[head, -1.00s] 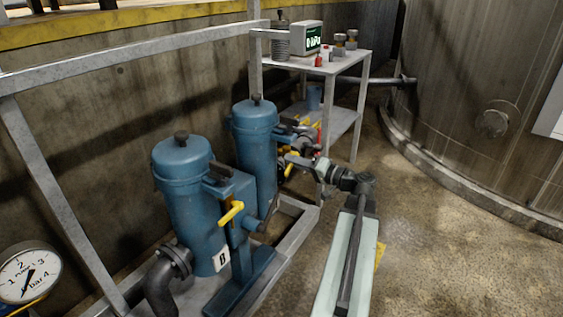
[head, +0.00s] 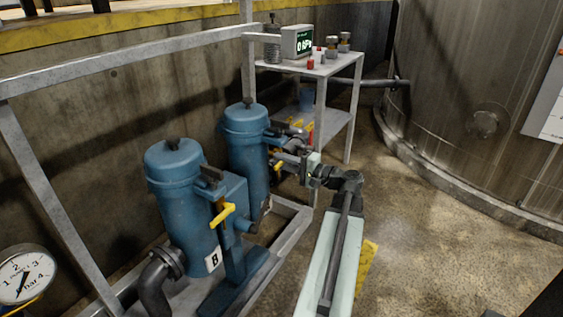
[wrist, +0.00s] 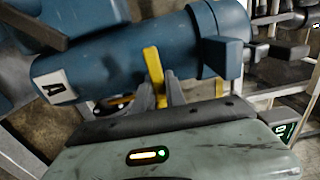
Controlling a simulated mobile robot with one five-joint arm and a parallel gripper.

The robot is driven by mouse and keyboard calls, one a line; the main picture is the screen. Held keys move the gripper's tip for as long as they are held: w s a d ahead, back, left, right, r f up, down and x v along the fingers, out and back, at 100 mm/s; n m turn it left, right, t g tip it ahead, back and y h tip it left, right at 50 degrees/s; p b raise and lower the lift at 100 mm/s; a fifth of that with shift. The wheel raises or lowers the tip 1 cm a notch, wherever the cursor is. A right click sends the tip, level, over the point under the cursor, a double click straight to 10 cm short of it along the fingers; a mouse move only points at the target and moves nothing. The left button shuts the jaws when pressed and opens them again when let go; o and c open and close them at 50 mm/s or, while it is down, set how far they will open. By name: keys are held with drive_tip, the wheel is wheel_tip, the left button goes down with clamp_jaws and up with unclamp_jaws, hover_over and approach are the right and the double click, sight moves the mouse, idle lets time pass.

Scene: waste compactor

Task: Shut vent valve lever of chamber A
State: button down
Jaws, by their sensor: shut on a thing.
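Chamber A (head: 246,150) is the rear blue canister in the head view. In the wrist view its blue body (wrist: 120,72) lies tilted across the picture, with the white A label (wrist: 56,87) at left. The yellow vent valve lever (wrist: 153,66) stands in front of the body between my two fingers. My gripper (wrist: 161,88) is shut on this lever. In the head view my gripper (head: 284,162) is beside chamber A on its right side, and a bit of yellow shows at the jaws. The lever's lower part is hidden by the fingers.
Chamber B (head: 180,210), with its own yellow lever (head: 223,214), stands nearer on the grey skid frame (head: 285,238). A shelf table (head: 330,66) with a display box (head: 298,41) is behind. A large tank (head: 460,110) is at right.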

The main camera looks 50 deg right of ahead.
drive_tip(key=shift+s, duration=0.25)
drive_tip(key=c, duration=1.4)
unclamp_jaws()
drive_tip(key=shift+d, duration=0.1)
drive_tip(key=s, duration=0.7)
drive_tip(key=shift+s+d, duration=0.35)
drive_tip(key=shift+s, duration=0.05)
drive_tip(key=shift+a, duration=0.1)
